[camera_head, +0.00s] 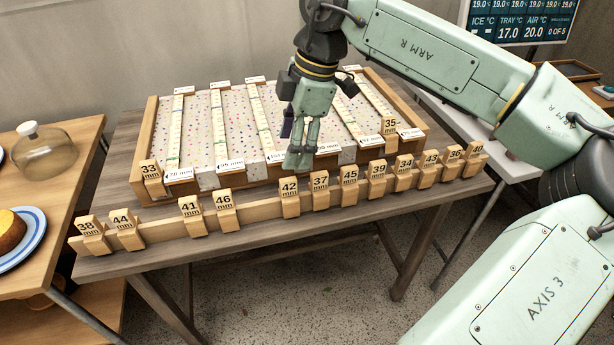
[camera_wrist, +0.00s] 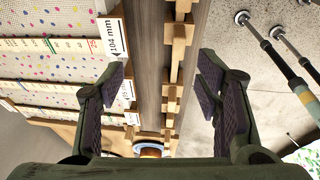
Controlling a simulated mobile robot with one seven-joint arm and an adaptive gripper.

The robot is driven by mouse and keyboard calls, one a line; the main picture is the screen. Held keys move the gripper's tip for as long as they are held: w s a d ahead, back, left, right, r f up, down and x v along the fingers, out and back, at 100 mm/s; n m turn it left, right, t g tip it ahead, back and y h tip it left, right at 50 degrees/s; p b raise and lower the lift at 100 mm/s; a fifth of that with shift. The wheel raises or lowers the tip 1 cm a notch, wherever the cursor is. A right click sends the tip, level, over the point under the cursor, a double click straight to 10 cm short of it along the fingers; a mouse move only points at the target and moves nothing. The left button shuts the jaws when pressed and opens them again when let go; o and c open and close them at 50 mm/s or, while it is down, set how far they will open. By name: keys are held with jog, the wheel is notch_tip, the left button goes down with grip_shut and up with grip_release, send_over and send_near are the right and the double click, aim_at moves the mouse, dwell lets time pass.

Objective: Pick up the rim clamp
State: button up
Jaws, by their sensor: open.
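Several wooden clamps with millimetre numbers are in view. Two sit on the front rim of the speckled tray (camera_head: 205,183) in the head view: the 33 mm clamp (camera_head: 151,178) at its left corner and the 35 mm clamp (camera_head: 389,131) towards its right. Others, such as the 42 mm clamp (camera_head: 289,198) and 37 mm clamp (camera_head: 319,191), sit along a wooden rail at the table's front edge. My gripper (camera_head: 299,163) is over the tray's front edge. The wrist view shows my gripper (camera_wrist: 162,78) open and empty, with the rail between its fingers in the picture.
The rail (camera_head: 262,213) runs along the front of the grey table (camera_head: 120,265). A side table at left holds a glass dome (camera_head: 42,152) and a cake on a blue-rimmed plate (camera_head: 35,250). A screen (camera_head: 520,22) stands at the back right.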

aim_at(319, 188)
jog(key=d+h, duration=0.1)
jog(key=d+f+h, duration=0.1)
jog(key=d, duration=0.1)
jog(key=s+d+f+h, duration=0.1)
jog(key=d, duration=0.1)
jog(key=shift+d, duration=0.25)
notch_tip(319, 188, down, 4)
jog(key=shift+w+r+p, duration=0.1)
jog(key=shift+w+p, duration=0.05)
jog(key=shift+p, duration=0.15)
jog(key=shift+w+a+f+p, duration=0.15)
jog(key=shift+f+p, duration=0.3)
jog(key=shift+f, duration=1.15)
jog(key=shift+w+a+f+p, duration=0.15)
jog(key=shift+f+p, duration=0.3)
jog(key=shift+f, duration=1.1)
jog(key=c, duration=1.2)
jog(key=shift+d, duration=0.1)
